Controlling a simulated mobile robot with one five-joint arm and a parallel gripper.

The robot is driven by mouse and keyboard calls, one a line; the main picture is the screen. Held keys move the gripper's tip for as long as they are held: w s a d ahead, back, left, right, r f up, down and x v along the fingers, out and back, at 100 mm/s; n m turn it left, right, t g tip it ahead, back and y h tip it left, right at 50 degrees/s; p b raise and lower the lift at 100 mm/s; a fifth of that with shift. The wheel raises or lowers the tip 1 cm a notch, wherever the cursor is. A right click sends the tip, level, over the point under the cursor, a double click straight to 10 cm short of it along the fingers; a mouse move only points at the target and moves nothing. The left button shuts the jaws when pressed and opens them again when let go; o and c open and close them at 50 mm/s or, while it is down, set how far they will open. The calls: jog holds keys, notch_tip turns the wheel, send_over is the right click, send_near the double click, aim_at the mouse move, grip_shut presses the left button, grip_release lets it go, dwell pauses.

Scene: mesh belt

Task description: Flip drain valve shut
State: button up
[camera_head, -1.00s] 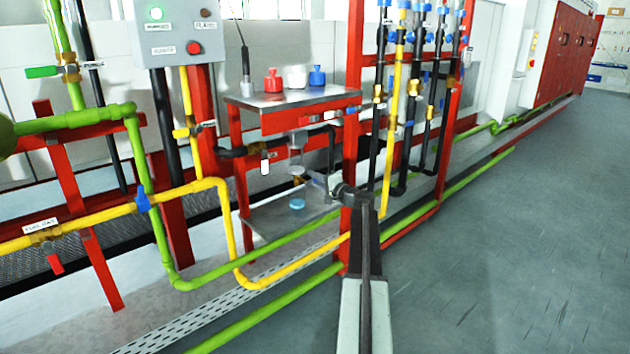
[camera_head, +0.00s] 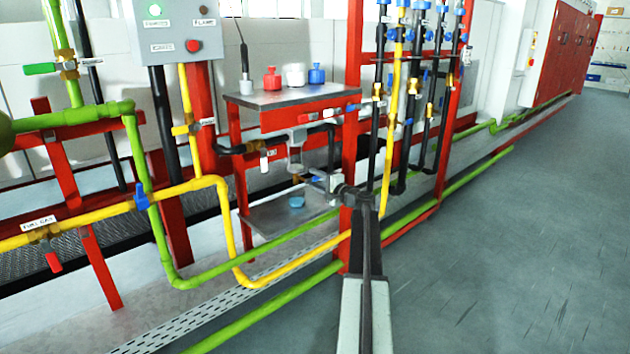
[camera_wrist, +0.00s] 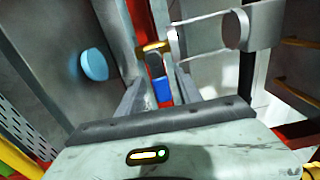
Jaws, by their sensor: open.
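The drain valve shows in the wrist view as a brass body (camera_wrist: 153,48) with a short lever that has a blue end (camera_wrist: 162,89). In the head view a small brass part (camera_head: 297,179) shows under the red-framed stand, close to my gripper (camera_head: 318,181). In the wrist view my gripper (camera_wrist: 158,78) is open, with one finger on each side of the blue-ended lever. The lever lies between the fingers with some room beside it. I cannot tell whether either finger touches it. My wrist hides part of the stand in the head view.
A round blue disc (camera_wrist: 94,64) lies on the stand's lower shelf (camera_head: 262,228). A grey cylindrical fitting (camera_wrist: 237,28) is close on the right in the wrist view. A red post (camera_head: 352,110) stands beside my arm. Yellow pipe (camera_head: 290,270) and green pipes run low in front. The floor at right is clear.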

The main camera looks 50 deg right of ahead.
jog(key=s, duration=0.7)
jog(key=shift+s+a, duration=0.15)
jog(key=shift+a, duration=0.1)
